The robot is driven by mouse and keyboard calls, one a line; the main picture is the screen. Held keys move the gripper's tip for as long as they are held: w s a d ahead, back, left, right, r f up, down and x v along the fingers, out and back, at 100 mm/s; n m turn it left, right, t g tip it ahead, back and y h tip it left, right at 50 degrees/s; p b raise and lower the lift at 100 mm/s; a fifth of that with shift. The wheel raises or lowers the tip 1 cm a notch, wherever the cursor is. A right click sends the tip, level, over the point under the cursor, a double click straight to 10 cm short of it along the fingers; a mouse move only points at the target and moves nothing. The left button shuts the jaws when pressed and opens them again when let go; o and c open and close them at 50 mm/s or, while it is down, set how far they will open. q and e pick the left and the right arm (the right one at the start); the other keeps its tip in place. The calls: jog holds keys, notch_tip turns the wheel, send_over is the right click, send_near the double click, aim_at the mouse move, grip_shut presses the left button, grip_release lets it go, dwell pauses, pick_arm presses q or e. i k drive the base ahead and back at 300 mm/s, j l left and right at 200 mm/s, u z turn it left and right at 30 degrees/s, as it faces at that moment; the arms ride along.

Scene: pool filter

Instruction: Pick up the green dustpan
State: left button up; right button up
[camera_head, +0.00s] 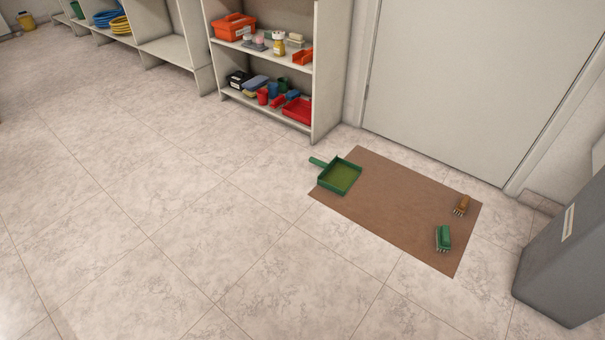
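The green dustpan (340,177) is a shallow square tray with a short handle (318,162). It lies at the upper left end of the brown mat (394,205) on the floor. Its handle points to the left, past the mat's edge over the tiles. Neither of my grippers is in the head camera view.
A green brush (443,238) and a brown brush (461,206) lie at the mat's right end. A shelf (327,75) with boxes and bottles stands behind. A door (470,85) is at the back right, a grey bin (565,262) at the right. The tiled floor (180,220) is clear.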

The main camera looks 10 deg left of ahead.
aim_at(338, 176)
jog(key=z, duration=1.75)
jog(key=u, duration=1.75)
jog(key=i+j+z, duration=0.2)
jog(key=i+j, duration=0.75)
jog(key=i, duration=0.4)
jog(key=i+j+z, duration=0.25)
jog(key=i+j, duration=0.9)
jog(key=i, duration=0.15)
